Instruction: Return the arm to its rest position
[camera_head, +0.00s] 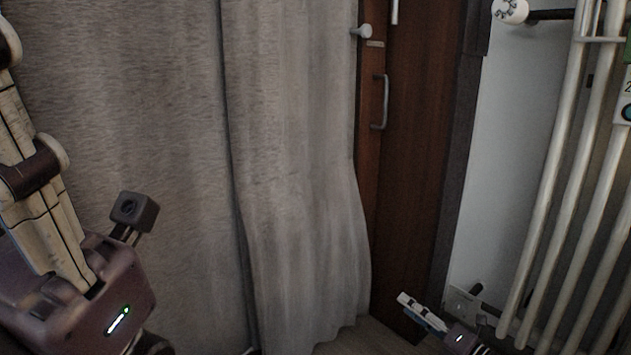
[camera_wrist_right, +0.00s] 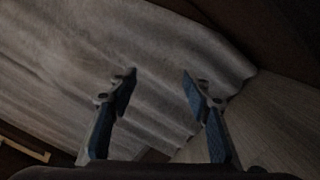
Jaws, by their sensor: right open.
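My right gripper (camera_head: 421,311) is low in the head view, right of centre, with pale fingers and a small lit patch on its body. In the right wrist view my right gripper (camera_wrist_right: 159,80) has its two blue-padded fingers spread well apart, with nothing between them. Grey curtain and part of the floor lie beyond the fingers. My left arm comes down along the left edge of the head view, with a small dark camera on its wrist. The left gripper's fingers are below the frame.
A grey curtain (camera_head: 295,170) fills the left and middle. A brown wooden door (camera_head: 415,150) with a metal handle (camera_head: 381,102) stands right of it. A white radiator (camera_head: 557,190) with vertical tubes is at the right. A strip of floor (camera_head: 365,338) shows at the bottom.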

